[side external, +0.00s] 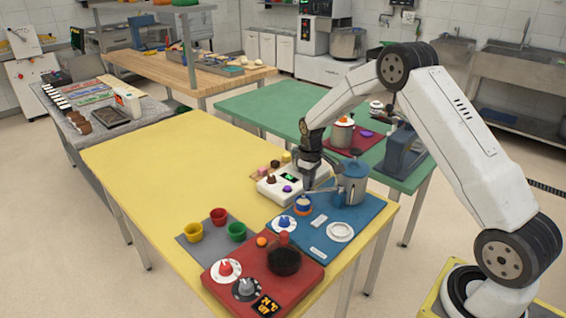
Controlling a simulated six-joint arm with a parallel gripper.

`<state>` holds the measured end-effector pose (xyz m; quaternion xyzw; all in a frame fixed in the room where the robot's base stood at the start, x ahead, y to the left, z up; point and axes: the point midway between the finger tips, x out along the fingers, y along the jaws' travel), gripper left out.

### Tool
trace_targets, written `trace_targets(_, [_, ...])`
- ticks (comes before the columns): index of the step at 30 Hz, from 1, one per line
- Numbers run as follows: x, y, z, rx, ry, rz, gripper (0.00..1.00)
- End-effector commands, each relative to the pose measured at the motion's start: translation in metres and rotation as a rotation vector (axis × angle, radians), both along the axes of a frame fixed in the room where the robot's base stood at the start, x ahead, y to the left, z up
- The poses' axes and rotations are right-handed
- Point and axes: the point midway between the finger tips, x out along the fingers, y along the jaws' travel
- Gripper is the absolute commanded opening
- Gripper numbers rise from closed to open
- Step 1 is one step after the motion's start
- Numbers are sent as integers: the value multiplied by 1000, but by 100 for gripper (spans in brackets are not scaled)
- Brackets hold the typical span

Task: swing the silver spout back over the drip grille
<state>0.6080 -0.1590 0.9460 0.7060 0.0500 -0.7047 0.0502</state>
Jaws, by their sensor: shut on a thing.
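A grey-blue boiler pot (353,181) stands at the back of a blue board (368,213) on the yellow table. The silver spout (328,189) is a thin bar reaching left from the pot. My gripper (310,183) points down beside the pot, shut at the outer end of the spout; the fingertips are small and partly lost against the white machine behind. A round white ringed disc (340,232) lies at the front right of the board. I cannot tell whether it is the drip grille. The spout is not over this disc.
A small blue and orange cup (303,204) and a blue-knobbed dial (285,223) are close to my gripper. A white scale-like machine (284,186) stands behind left. A red panel (262,272) with knobs is in front. The yellow table's left side is clear.

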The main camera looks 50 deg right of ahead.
Motion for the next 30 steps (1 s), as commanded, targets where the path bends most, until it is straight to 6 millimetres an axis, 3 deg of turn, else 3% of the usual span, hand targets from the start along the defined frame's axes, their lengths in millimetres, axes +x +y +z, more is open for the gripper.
trace_targets(30, [-57,20,0,0,2,605,0])
